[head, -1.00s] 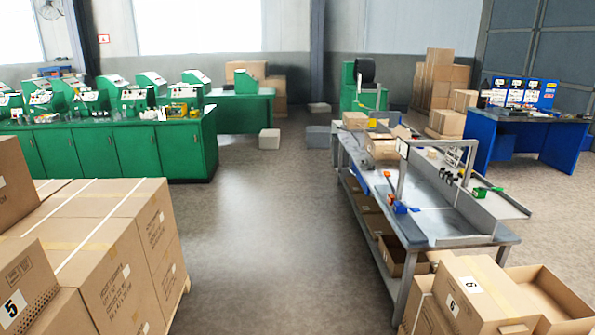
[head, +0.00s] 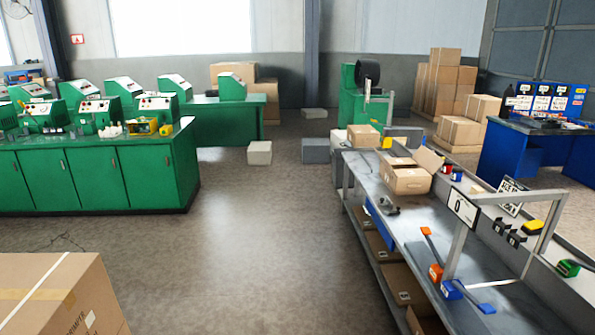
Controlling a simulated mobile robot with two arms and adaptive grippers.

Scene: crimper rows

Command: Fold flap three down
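An open cardboard box (head: 408,180) stands on the grey packing bench (head: 392,230) at the right of the head view. At least one flap on its right side (head: 428,160) stands up and leans outward. Which flap is number three I cannot tell, as no flap number is readable. A second, smaller box (head: 363,138) sits farther back on the bench and looks closed. Neither of my grippers is in view.
Green machine cabinets (head: 90,170) stand at left. A large carton (head: 62,290) fills the lower left. The floor aisle (head: 250,240) between is clear.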

